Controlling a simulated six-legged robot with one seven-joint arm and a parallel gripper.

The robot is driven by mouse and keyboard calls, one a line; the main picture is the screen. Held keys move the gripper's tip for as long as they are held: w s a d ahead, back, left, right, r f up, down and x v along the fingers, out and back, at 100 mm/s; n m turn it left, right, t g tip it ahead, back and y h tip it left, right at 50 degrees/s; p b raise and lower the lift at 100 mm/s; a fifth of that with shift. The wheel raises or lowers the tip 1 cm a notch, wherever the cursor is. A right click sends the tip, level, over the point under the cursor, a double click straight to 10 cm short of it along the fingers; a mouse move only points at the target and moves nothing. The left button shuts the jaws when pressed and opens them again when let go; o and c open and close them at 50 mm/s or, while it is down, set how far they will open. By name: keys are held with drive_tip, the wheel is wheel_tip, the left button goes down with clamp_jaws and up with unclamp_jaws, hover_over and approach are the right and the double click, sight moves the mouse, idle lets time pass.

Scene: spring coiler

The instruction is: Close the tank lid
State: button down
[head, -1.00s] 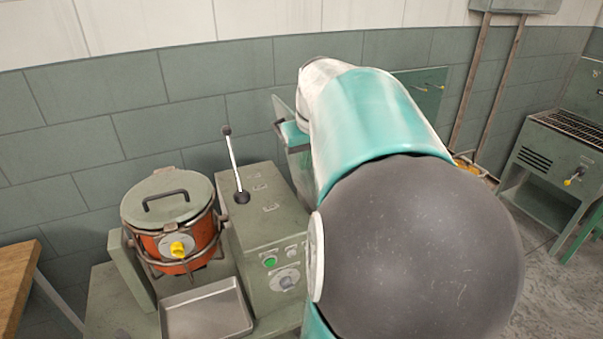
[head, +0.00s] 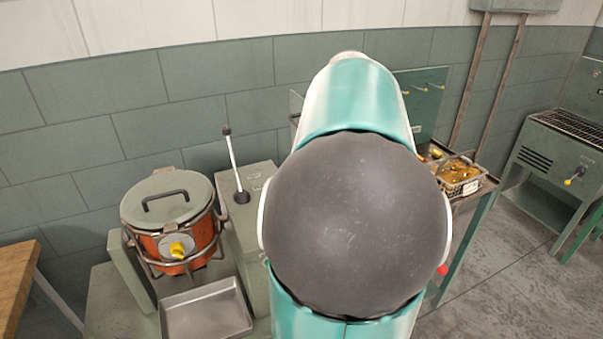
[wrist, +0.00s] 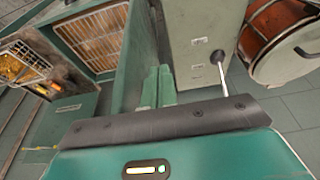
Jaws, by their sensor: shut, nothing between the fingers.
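In the wrist view, an open green box, which looks like the tank (wrist: 76,40), has a wire grid inside. A tall green panel (wrist: 134,62), which may be its lid, stands upright along its right side. My gripper (wrist: 158,72) is shut and empty, its two pale green fingers together beside this panel. I cannot tell whether they touch it. In the head view, my arm hides my gripper and most of the tank. An orange pot (head: 205,243) at left carries a round grey-green cover (head: 165,190) with a dark handle, lying flat on top.
A grey-green control box (head: 250,195) with an upright lever (head: 233,165) stands between the pot and my arm. A metal tray (head: 205,312) sits before the pot. A wire basket of yellowish parts (head: 460,175) stands at right.

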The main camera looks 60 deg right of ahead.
drive_tip(key=shift+s+d+r, duration=0.1)
drive_tip(key=shift+d+r, duration=0.05)
drive_tip(key=shift+d, duration=0.15)
drive_tip(key=s+d, duration=0.3)
drive_tip(key=d, duration=0.2)
drive_tip(key=shift+d+r, duration=0.25)
drive_tip(key=shift+r, duration=0.2)
drive_tip(key=shift+s, duration=0.15)
